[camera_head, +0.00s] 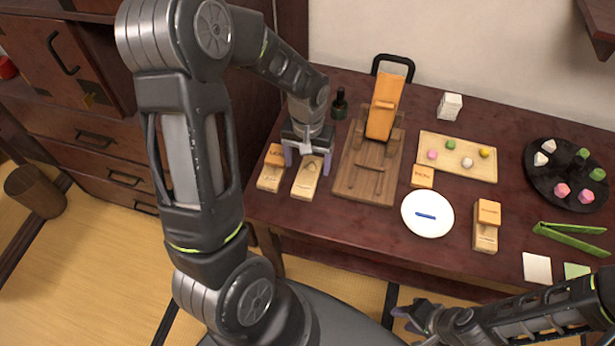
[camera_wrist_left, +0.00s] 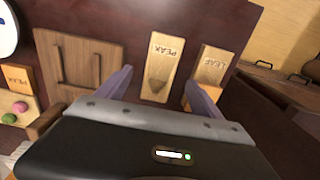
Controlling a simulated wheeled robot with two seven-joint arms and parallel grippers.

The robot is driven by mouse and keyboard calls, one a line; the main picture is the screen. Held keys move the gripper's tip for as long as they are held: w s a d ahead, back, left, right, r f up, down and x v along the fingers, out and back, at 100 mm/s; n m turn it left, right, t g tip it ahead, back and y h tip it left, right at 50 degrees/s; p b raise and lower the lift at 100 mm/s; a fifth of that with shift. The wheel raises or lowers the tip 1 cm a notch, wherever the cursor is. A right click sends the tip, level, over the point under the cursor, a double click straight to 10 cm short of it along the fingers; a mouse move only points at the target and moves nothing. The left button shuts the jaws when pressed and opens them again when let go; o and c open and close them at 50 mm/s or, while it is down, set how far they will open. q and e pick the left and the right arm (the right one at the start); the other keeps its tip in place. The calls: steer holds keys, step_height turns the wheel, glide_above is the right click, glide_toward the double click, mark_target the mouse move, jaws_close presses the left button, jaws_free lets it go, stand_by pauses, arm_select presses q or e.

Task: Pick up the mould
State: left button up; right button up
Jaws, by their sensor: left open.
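A pale wooden mould marked PEAK (camera_wrist_left: 157,60) with a dark hollow lies on the table in the left wrist view; in the head view it is the mould (camera_head: 306,182) just in front of my left gripper. My left gripper (camera_head: 307,158) is open and empty, its two purple fingers pointing down. In the left wrist view the mould shows between the fingers (camera_wrist_left: 157,88); I cannot tell their height above it. My right gripper (camera_head: 412,318) is at the bottom of the head view, away from the moulds, its jaws unclear.
A LEAF mould (camera_wrist_left: 213,62) with an orange block lies close beside. A wooden press (camera_head: 358,190) with an orange lever stands right of the gripper, a dark bottle (camera_head: 339,104) behind. A plate (camera_head: 427,204), sweets board (camera_head: 477,169), third mould (camera_head: 484,238) and black tray (camera_head: 541,188) are further right.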

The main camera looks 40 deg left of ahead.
mark_target(308, 176)
arm_select(q)
steer(key=shift+f+p, duration=0.5)
steer(key=shift+f, duration=2.1)
steer(key=c, duration=1.5)
